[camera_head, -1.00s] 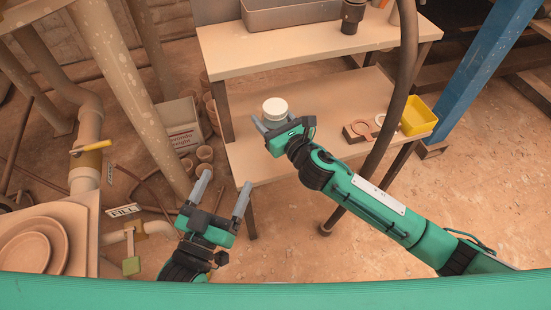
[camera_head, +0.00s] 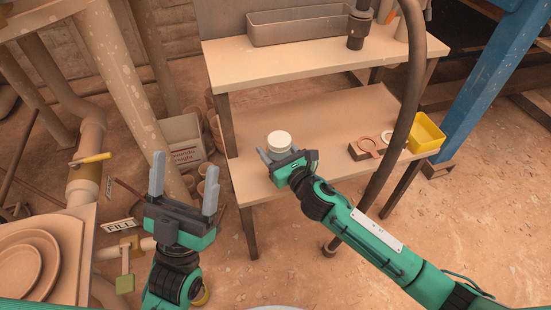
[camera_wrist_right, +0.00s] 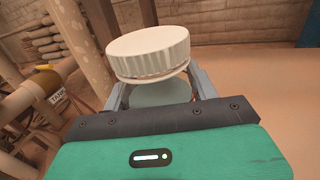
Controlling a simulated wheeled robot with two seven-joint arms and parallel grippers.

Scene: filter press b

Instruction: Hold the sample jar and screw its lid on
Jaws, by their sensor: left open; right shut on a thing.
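The sample jar shows in the right wrist view as a pale greenish body (camera_wrist_right: 160,93), largely hidden behind the gripper. A ribbed cream-white lid (camera_wrist_right: 149,53) sits on top of it, with a thin darker line under its rim; I cannot tell how tightly it is seated. In the head view the lid (camera_head: 279,140) shows above the lower shelf. My right gripper (camera_head: 280,156) is shut on the jar below the lid. My left gripper (camera_head: 184,168) is open and empty, fingers pointing up, to the left of the jar and apart from it.
The shelf table's lower board (camera_head: 330,120) carries a small brown block with a ring (camera_head: 367,147) and a yellow bin (camera_head: 427,132) at right. A dark hose (camera_head: 405,100) hangs in front. The upper board (camera_head: 310,58) holds a metal tray (camera_head: 298,27). Pipes (camera_head: 90,150) stand at left.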

